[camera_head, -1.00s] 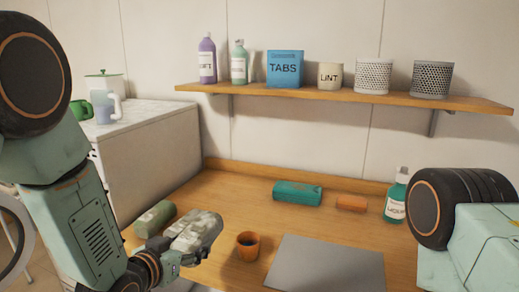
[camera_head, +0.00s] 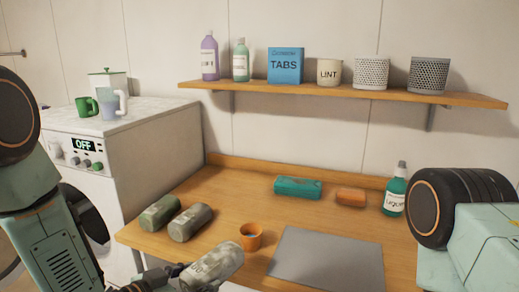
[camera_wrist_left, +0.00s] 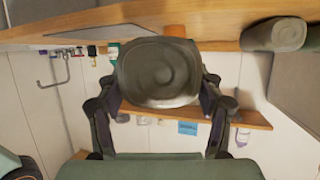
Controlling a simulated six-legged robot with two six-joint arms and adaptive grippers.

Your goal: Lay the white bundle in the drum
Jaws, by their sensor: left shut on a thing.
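My left gripper (camera_head: 182,274) is shut on a pale, whitish-grey rolled bundle (camera_head: 214,266), held over the front edge of the counter, left of the orange cup. In the left wrist view the bundle's round spiral end (camera_wrist_left: 160,72) sits between the two fingers (camera_wrist_left: 163,90). The washing machine (camera_head: 135,165) stands at the left with its display reading OFF. Its dark round drum opening (camera_head: 88,212) shows in part behind my left arm, so its inside is mostly hidden. My right gripper is out of view.
A green roll (camera_head: 159,213) and a grey roll (camera_head: 190,222) lie on the counter's left. An orange cup (camera_head: 251,237), a grey mat (camera_head: 328,262), a teal roll (camera_head: 298,187), an orange block (camera_head: 351,196) and a liquid bottle (camera_head: 395,192) are to the right. Mugs stand on the washer.

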